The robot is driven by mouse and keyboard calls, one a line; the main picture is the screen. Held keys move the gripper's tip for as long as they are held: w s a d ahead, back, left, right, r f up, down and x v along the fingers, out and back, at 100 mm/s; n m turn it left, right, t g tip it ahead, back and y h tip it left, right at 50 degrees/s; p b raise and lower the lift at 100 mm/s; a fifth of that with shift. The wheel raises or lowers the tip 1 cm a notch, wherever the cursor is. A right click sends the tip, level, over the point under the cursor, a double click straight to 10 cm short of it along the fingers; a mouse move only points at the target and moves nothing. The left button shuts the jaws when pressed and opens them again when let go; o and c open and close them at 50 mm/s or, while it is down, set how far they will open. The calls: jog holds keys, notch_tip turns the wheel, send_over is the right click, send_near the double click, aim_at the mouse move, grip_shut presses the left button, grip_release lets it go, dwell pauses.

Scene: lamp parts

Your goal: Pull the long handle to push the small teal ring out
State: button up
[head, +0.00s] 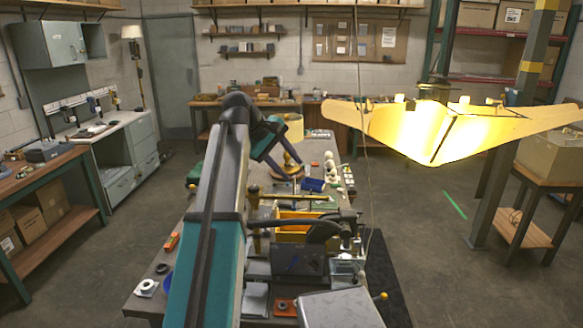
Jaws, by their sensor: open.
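My arm reaches from the bottom of the head view up over the workbench (150,292) and bends down at its far end. My gripper (277,166) is small and partly hidden at that end, close to a brass lamp with a pale shade (293,128). It is open, and I see nothing held in it. A long thin bar (292,197) lies crosswise on the bench nearer to me, below the gripper in the picture. I cannot tell whether this bar is the long handle. I cannot make out the small teal ring.
A yellow bin (297,222) stands mid-bench, with several pale round parts (330,170) beyond it at the right. A blue part (312,184) lies near them.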

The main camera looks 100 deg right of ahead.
jog(key=w+f+v, duration=0.1)
jog(key=v, duration=0.9)
dwell(1.3)
jog(key=shift+w+d, duration=0.1)
jog(key=shift+w, duration=0.05)
jog(key=shift+w+r, duration=0.1)
jog(key=b+v, duration=0.5)
jog(key=v, duration=0.8)
jog(key=shift+r, duration=0.25)
jog(key=shift+w, duration=0.15)
jog(key=shift+w, duration=0.1)
dwell(0.3)
